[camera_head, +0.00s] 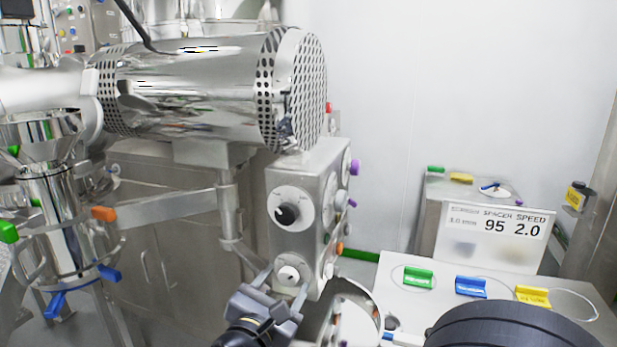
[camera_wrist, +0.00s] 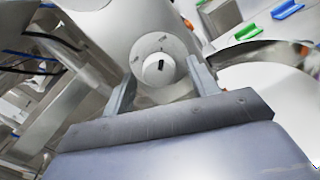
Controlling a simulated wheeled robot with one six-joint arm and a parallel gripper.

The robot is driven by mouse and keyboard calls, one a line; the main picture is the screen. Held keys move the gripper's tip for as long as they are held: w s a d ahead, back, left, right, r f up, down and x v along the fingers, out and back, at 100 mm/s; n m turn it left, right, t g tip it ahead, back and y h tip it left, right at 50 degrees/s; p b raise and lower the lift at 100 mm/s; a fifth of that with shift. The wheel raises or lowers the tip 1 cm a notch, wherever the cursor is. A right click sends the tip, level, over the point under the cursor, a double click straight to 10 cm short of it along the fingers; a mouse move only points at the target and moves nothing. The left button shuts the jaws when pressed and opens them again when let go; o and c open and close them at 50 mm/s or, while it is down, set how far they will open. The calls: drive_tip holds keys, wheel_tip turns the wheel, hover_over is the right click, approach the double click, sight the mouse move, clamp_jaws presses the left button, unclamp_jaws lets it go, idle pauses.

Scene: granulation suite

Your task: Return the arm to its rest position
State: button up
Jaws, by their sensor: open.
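My gripper (camera_head: 281,284) is in the lower middle of the head view, in front of a steel control box (camera_head: 318,180). Its two fingers are apart, with a white lower knob (camera_head: 289,273) showing between the tips. In the wrist view, the open fingers (camera_wrist: 160,80) point at the same white knob (camera_wrist: 158,68), which carries a dark mark and sits on a round plate. Nothing is held. Whether the fingertips touch the knob or its plate cannot be told.
A black upper knob (camera_head: 288,213) is on the box above. A large steel motor housing (camera_head: 200,95) hangs above left. A steel hopper vessel (camera_head: 55,200) with coloured handles stands at far left. A white panel (camera_head: 400,272) with coloured tabs and a sign (camera_head: 495,234) stand at right.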

drive_tip(key=n+p, duration=0.2)
drive_tip(key=p, duration=0.1)
drive_tip(key=shift+r+n, duration=0.2)
drive_tip(key=shift+n, duration=0.1)
drive_tip(key=shift+f+n+p, duration=0.15)
drive_tip(key=shift+n+p, duration=0.55)
drive_tip(key=shift+p, duration=0.15)
drive_tip(key=shift+d, duration=0.1)
